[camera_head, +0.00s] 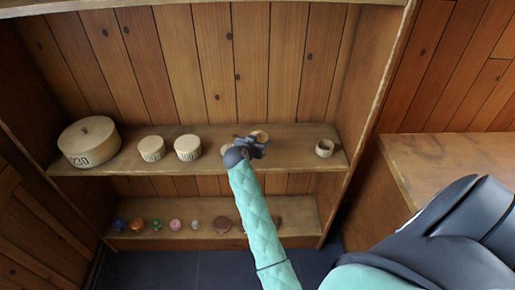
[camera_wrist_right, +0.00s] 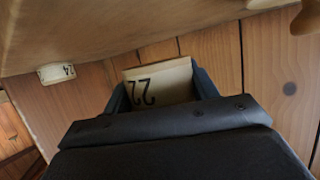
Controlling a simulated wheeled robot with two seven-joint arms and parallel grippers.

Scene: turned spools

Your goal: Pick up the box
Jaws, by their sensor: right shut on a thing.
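A pale round wooden box (camera_wrist_right: 160,82) marked 22 sits between the two fingers of my right gripper (camera_wrist_right: 163,92), which is shut on it. In the head view my right gripper (camera_head: 252,146) is over the right half of the upper shelf and hides most of what it holds. Bits of pale wood show around the gripper; I cannot tell which belong to the held box, or whether it touches the shelf. My left gripper is not in view.
The upper shelf (camera_head: 115,164) holds a large lidded box (camera_head: 89,142), two smaller boxes (camera_head: 151,149) (camera_head: 187,148) and a small pot (camera_head: 324,148) at right. Several small coloured spools line the lower shelf (camera_head: 275,207). A wooden counter (camera_head: 440,155) stands at right.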

